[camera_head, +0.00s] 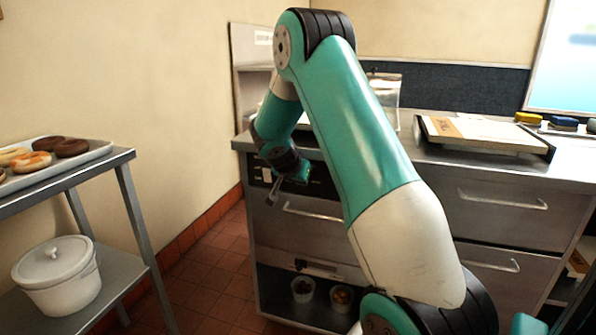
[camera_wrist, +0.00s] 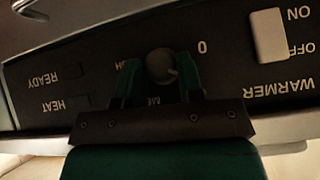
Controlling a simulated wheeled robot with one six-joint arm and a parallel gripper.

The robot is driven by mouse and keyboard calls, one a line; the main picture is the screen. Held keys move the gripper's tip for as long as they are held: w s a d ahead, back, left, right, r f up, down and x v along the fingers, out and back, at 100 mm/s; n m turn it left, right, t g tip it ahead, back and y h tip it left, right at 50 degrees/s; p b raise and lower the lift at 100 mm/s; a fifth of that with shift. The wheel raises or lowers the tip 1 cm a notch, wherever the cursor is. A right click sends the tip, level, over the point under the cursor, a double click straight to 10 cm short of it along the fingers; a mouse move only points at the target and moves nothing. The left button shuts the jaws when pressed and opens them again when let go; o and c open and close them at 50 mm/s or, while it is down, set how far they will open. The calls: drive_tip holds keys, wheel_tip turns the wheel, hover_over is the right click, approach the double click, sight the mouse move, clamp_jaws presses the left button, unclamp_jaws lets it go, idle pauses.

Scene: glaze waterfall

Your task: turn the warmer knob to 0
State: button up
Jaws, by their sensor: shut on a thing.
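The warmer knob (camera_wrist: 160,64) is a round dark grey knob on the black control panel (camera_wrist: 110,45), whose lettering appears upside down in the wrist view. My gripper (camera_wrist: 159,72) is shut on the knob, with one green finger on each side. A small pale mark shows at the knob's lower right. The "0" label (camera_wrist: 202,46) lies to the right of the knob, above my right finger. Other dial labels are partly covered by my fingers. In the head view my gripper (camera_head: 295,174) is at the panel (camera_head: 262,173) on the cabinet front, and the knob is hidden.
A white switch (camera_wrist: 268,35) sits beside the ON, OFF and WARMER labels. READY and HEAT labels are at the left. A drawer handle (camera_head: 312,213) lies below the panel. A rack with a doughnut tray (camera_head: 95,155) stands left, with open floor between.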

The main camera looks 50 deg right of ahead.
drive_tip(key=shift+w+a+f+n+g+h+p, duration=0.15)
drive_tip(key=shift+n+g+h+p, duration=0.75)
drive_tip(key=shift+g+p, duration=0.55)
drive_tip(key=shift+w+d+f+n+g+h+p, duration=0.15)
drive_tip(key=shift+n+g+h+p, duration=0.75)
drive_tip(key=shift+g, duration=0.85)
drive_tip(key=shift+s, duration=0.1)
drive_tip(key=o, duration=0.9)
drive_tip(key=shift+a, duration=0.1)
drive_tip(key=v, duration=1.7)
drive_tip(key=shift+r, duration=0.25)
